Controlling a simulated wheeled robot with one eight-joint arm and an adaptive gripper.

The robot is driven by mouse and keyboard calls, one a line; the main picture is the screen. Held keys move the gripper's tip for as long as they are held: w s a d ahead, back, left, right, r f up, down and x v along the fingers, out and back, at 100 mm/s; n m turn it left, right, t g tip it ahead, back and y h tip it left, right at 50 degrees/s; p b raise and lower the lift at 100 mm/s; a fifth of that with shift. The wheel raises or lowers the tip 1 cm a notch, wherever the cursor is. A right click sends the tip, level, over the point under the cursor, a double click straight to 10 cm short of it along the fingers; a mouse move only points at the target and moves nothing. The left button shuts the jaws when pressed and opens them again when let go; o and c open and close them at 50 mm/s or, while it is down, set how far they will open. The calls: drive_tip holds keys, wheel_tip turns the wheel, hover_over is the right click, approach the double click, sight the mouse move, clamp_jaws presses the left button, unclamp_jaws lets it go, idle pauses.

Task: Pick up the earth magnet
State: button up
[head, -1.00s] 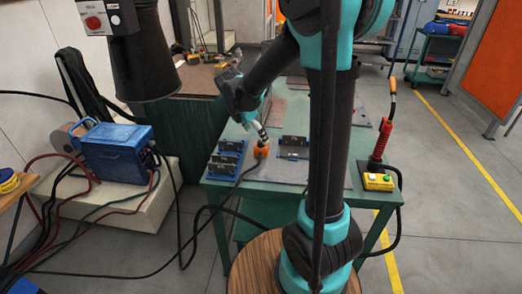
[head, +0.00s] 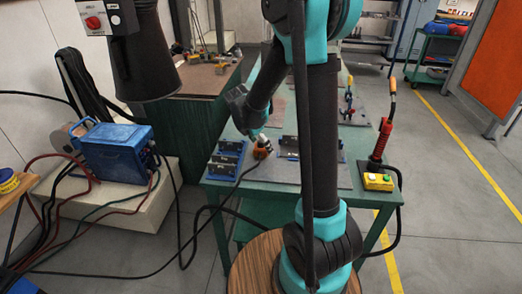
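The earth magnet appears to be the small orange piece (head: 261,152) with a silvery top, standing on the green work table (head: 222,185) between blue-and-black blocks. A black cable runs from it over the table's front edge. My gripper (head: 257,134) reaches down from above and behind, with its lower end right at the silvery top. The fingers are small and partly hidden by my wrist, so I cannot tell whether they touch or grip it.
Blue-and-black blocks stand left (head: 226,158) and right (head: 289,147) of the orange piece. A red-handled torch (head: 381,139) stands by a yellow button box (head: 378,182) at the table's right corner. A blue machine (head: 113,152) with hoses is at left.

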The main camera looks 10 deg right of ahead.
drive_tip(key=c, duration=1.6)
drive_tip(key=shift+o, duration=0.2)
drive_tip(key=shift+r, duration=0.1)
